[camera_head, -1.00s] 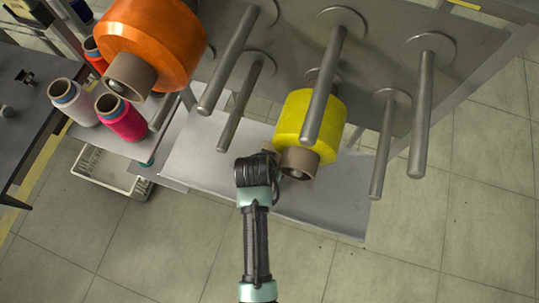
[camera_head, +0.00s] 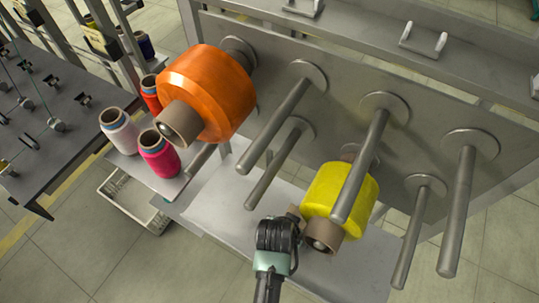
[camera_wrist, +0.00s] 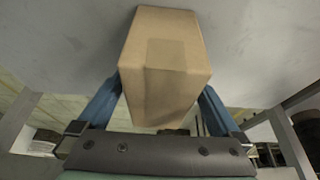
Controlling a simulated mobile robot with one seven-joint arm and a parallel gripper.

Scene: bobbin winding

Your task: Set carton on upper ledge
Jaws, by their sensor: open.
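A plain tan carton (camera_wrist: 166,50) fills the middle of the wrist view, tilted in the picture, with a grey surface behind it. My gripper (camera_wrist: 161,88) is open, with one blue finger on each side of the carton; whether the fingers touch it I cannot tell. In the head view the end of my arm is beside the yellow bobbin, in front of the grey rack panel, and hides most of the carton. A grey ledge (camera_head: 345,28) with metal brackets runs along the top of the rack; it is bare of cartons where visible.
An orange bobbin (camera_head: 213,91) and a yellow bobbin (camera_head: 341,196) sit on rack pegs; several bare pegs (camera_head: 459,212) stick out nearby. Thread cones (camera_head: 160,153) stand on a low shelf at left. A white basket (camera_head: 128,200) is below.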

